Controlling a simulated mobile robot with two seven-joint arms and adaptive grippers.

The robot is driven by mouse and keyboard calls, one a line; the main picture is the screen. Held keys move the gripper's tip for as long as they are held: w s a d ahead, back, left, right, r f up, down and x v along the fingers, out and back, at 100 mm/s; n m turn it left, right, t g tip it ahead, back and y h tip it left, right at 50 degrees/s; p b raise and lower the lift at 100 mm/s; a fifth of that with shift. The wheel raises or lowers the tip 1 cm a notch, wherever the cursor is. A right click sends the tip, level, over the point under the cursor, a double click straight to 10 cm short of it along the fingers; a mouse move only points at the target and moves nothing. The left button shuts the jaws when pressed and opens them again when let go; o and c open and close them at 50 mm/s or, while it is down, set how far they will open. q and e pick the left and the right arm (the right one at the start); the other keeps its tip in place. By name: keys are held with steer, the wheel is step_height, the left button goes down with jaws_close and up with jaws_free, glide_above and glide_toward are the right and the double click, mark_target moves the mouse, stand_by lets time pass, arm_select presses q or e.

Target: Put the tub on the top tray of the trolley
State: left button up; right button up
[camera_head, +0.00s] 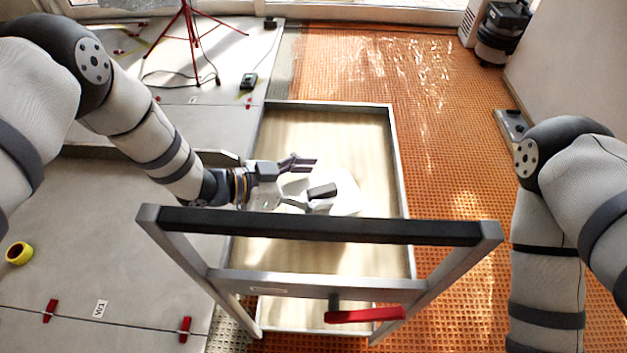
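The trolley's top tray (322,132) is a pale wood-coloured panel with a raised grey metal rim, in the middle of the head view. A white tub (346,193) shows over the tray's middle and appears to rest on it. My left gripper (314,176) reaches in from the left over the tray, at the tub's left side. Its two dark fingertips are spread apart, and the gripper partly hides the tub. I see no clear grip on the tub. My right arm hangs at the right, and its gripper is out of frame.
The trolley's black push bar (320,226) crosses in front of the tray, with a red lever (365,315) below. Grey tiles lie left, with a yellow tape roll (19,253) and a red tripod (190,35). Orange matting (450,150) lies right, with a vacuum (502,32) behind.

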arm_select(q)
steer(key=shift+r, duration=0.3)
steer(key=p+v, duration=0.1)
steer(key=v, duration=1.1)
arm_select(e)
steer(key=shift+w+r+t, duration=0.3)
steer(key=shift+w+r, duration=0.35)
steer(key=shift+r, duration=0.05)
